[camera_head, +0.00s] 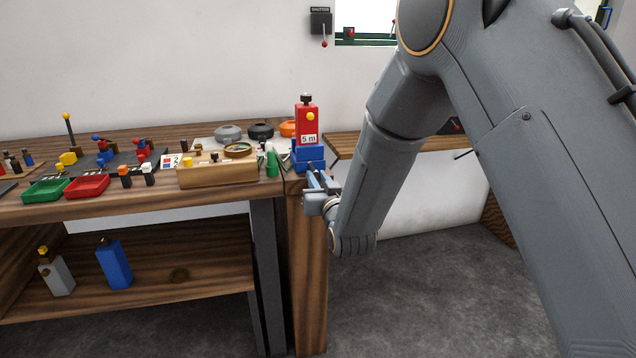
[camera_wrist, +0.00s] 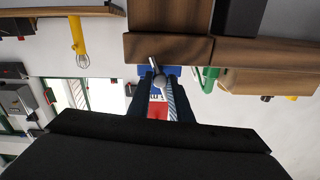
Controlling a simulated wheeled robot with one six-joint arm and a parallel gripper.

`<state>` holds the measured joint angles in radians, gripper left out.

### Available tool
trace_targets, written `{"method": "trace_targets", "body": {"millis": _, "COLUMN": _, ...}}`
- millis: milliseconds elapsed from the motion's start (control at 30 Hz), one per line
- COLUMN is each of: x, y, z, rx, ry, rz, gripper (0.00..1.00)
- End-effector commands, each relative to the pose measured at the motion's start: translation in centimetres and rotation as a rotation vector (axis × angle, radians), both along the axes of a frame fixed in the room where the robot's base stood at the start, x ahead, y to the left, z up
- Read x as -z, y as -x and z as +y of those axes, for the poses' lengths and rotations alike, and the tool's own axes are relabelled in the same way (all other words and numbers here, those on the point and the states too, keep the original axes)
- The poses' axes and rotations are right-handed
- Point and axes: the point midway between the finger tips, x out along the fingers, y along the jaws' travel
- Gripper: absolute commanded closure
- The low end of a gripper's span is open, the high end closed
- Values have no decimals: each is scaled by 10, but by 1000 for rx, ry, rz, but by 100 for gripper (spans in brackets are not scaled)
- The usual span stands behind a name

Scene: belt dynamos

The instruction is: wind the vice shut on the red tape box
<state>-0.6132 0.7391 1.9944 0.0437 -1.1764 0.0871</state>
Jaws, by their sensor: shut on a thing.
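Part of the box (camera_wrist: 157,111) also shows between my fingers in the wrist view. My gripper (camera_head: 318,192) is in front of and below the vice. In the wrist view my gripper (camera_wrist: 160,95) is shut on the vice handle (camera_wrist: 158,80), a grey bar with a round end. A striped rod (camera_wrist: 172,96) shows beside it. I cannot tell whether the vice jaws touch the box.
On the workbench left of the vice are a wooden block (camera_head: 217,174), a green tray (camera_head: 46,189), a red tray (camera_head: 87,186) and a green bottle (camera_head: 271,163). A blue bottle (camera_head: 114,264) stands on the lower shelf. The floor right of the bench is clear.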

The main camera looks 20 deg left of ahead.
Motion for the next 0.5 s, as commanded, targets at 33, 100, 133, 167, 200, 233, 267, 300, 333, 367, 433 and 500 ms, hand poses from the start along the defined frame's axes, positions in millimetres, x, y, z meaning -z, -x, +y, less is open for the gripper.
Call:
{"method": "trace_targets", "body": {"millis": 33, "x": 1, "y": 0, "z": 0, "rx": 0, "ry": -27, "rz": 17, "gripper": 100}}
{"method": "trace_targets", "body": {"millis": 100, "x": 1, "y": 0, "z": 0, "rx": -1, "ry": -64, "rz": 39, "gripper": 100}}
{"method": "trace_targets", "body": {"millis": 133, "x": 1, "y": 0, "z": 0, "rx": 0, "ry": -79, "rz": 49, "gripper": 100}}
{"method": "trace_targets", "body": {"millis": 167, "x": 1, "y": 0, "z": 0, "rx": 0, "ry": -93, "rz": 57, "gripper": 100}}
{"method": "trace_targets", "body": {"millis": 200, "x": 1, "y": 0, "z": 0, "rx": 0, "ry": -110, "rz": 67, "gripper": 100}}
{"method": "trace_targets", "body": {"millis": 233, "x": 1, "y": 0, "z": 0, "rx": -1, "ry": -122, "rz": 75, "gripper": 100}}
{"method": "trace_targets", "body": {"millis": 267, "x": 1, "y": 0, "z": 0, "rx": -1, "ry": -132, "rz": 82, "gripper": 100}}
{"method": "trace_targets", "body": {"millis": 300, "x": 1, "y": 0, "z": 0, "rx": -1, "ry": -144, "rz": 90, "gripper": 100}}
{"method": "trace_targets", "body": {"millis": 333, "x": 1, "y": 0, "z": 0, "rx": 0, "ry": -154, "rz": 95, "gripper": 100}}
{"method": "trace_targets", "body": {"millis": 367, "x": 1, "y": 0, "z": 0, "rx": 0, "ry": -161, "rz": 99, "gripper": 100}}
{"method": "trace_targets", "body": {"millis": 433, "x": 1, "y": 0, "z": 0, "rx": 0, "ry": -175, "rz": 108, "gripper": 100}}
{"method": "trace_targets", "body": {"millis": 500, "x": 1, "y": 0, "z": 0, "rx": 0, "ry": -185, "rz": 115, "gripper": 100}}
